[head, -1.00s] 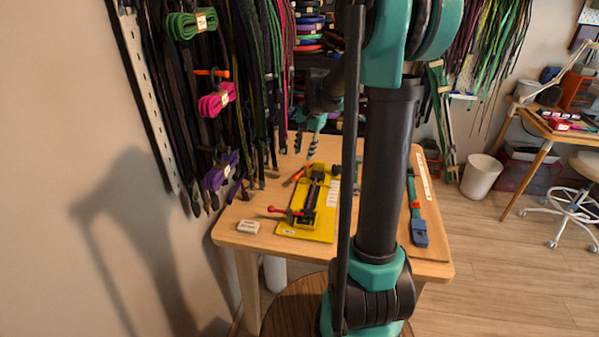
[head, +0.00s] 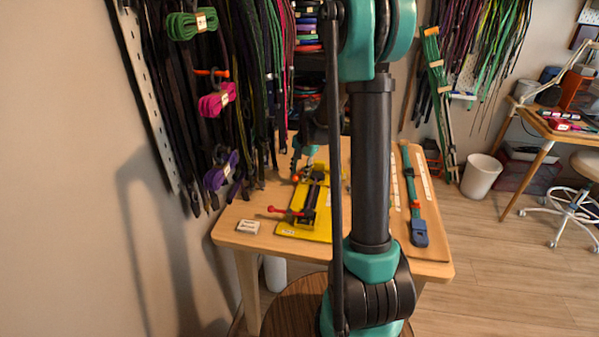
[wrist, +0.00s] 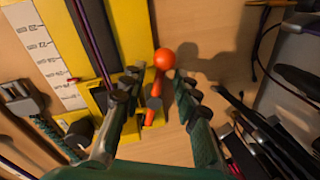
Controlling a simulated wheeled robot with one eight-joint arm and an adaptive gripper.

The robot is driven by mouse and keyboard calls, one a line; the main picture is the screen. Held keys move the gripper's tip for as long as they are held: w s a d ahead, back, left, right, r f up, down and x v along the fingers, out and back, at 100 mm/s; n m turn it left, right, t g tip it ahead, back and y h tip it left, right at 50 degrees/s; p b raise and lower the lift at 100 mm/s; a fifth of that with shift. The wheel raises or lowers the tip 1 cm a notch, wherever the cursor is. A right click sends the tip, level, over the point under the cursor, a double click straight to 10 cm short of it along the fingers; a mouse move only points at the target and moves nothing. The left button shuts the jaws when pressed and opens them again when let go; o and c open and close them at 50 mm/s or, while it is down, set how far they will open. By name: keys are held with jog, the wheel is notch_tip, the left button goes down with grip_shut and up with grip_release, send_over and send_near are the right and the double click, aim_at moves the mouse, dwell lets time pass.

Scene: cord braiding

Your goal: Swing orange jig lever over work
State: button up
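The yellow jig (head: 318,225) lies on the wooden table, with a dark purple cord work along its middle. In the wrist view, the orange jig lever (wrist: 164,59) shows a round knob and a short shaft on the jig's edge. My gripper (wrist: 160,88) is open, with one finger on each side of the lever; I cannot tell whether either touches it. In the head view, my gripper (head: 303,163) is low at the jig's far end, and little of the orange lever shows there. A second, red-handled lever (head: 287,211) sticks out left from the jig's near end.
A white label block (head: 248,227) lies left of the jig. A teal strap with a blue end (head: 418,232) lies at the table's right. Cords hang on the left wall.

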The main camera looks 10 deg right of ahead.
grip_shut()
jog(key=shift+a+m, duration=0.1)
jog(key=shift+m, duration=0.2)
jog(key=shift+w+a+m, duration=0.3)
jog(key=shift+m, duration=0.6)
jog(key=m, duration=0.2)
jog(key=w+m+h, duration=0.1)
jog(key=shift+a+m+t, duration=0.3)
jog(key=shift+a+m, duration=0.05)
jog(key=shift+m, duration=0.05)
jog(key=m, duration=0.1)
jog(key=w+m, duration=0.1)
jog(key=m, duration=0.1)
jog(key=shift+w+a+h, duration=0.15)
jog(key=shift+a+h, duration=0.05)
jog(key=shift+h, duration=0.1)
jog(key=shift+w+m+h, duration=0.2)
jog(key=shift+w+m, duration=0.2)
jog(key=shift+m, duration=0.8)
jog(key=shift+w+m+h, duration=0.2)
jog(key=shift+w+m, duration=0.15)
jog(key=shift+m, duration=0.85)
